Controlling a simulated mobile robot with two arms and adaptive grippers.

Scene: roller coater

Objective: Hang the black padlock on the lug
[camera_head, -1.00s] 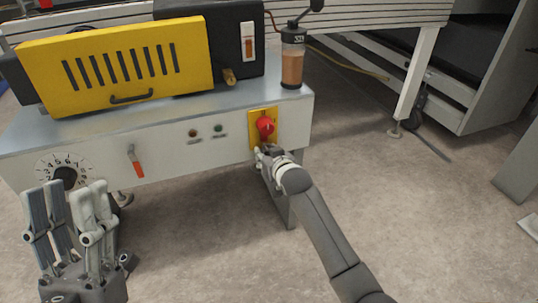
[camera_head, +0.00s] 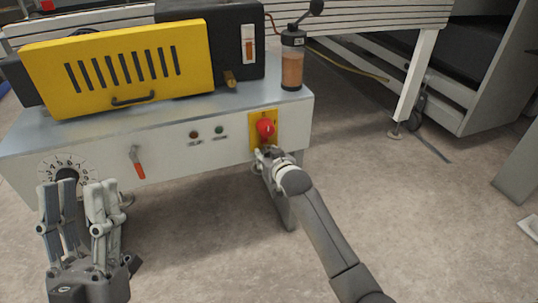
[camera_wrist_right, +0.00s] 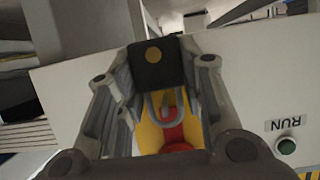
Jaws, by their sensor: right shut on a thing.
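The black padlock (camera_wrist_right: 155,65) shows in the right wrist view, with a round brass spot on its body and a grey U-shaped shackle. My right gripper (camera_wrist_right: 155,80) is shut on the padlock body. In the head view my right gripper (camera_head: 266,153) is just below the red rotary switch (camera_head: 265,129) on its yellow plate (camera_head: 255,120); the padlock is too small to make out there. The shackle overlaps the red switch in the wrist view; I cannot tell whether they touch. I cannot make out the lug clearly. My left gripper (camera_head: 80,188) is open and empty.
The switch is on the white front panel (camera_head: 170,152) of the machine. A numbered dial (camera_head: 66,172) and an orange-tipped lever (camera_head: 137,163) are left of it. A yellow guard (camera_head: 120,68) and a clear cylinder (camera_head: 291,68) stand above. Open floor lies to the right.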

